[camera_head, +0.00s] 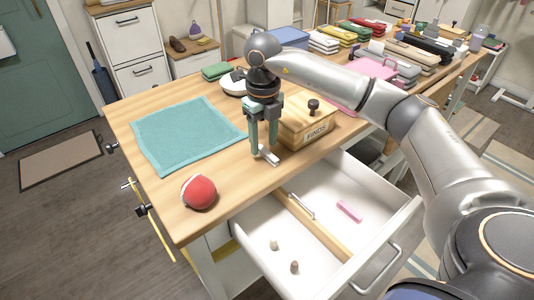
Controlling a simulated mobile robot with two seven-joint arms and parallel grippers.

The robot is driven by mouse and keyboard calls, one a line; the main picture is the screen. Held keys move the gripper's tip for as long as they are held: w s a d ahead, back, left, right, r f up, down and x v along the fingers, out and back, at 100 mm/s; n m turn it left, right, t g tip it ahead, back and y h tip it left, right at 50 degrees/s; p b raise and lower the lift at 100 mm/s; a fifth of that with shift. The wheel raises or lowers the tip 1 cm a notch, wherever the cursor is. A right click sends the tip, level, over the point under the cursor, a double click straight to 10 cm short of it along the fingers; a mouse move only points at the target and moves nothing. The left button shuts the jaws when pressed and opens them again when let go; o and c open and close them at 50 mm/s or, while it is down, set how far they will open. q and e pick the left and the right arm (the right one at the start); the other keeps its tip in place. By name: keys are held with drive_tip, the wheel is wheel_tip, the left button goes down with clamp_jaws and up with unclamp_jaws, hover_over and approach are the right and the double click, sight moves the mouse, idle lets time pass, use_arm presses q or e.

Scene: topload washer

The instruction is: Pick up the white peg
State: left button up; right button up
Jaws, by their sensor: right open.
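The white peg (268,156) appears to be the small pale piece on the wooden table, in front of the wooden box. My right gripper (263,150) points straight down over it with its two teal fingers apart. The fingertips are close to the peg and low over the table. I cannot tell whether they touch it. My left gripper is not in view.
A wooden box (307,122) labelled FINDS stands right beside my right gripper. A teal cloth (186,134) and a red ball (199,192) lie to the left. An open drawer (375,254) below holds a pink peg (349,211) and other small items.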

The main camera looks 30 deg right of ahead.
drive_tip(key=shift+f, duration=0.75)
drive_tip(key=shift+c, duration=0.3)
clamp_jaws()
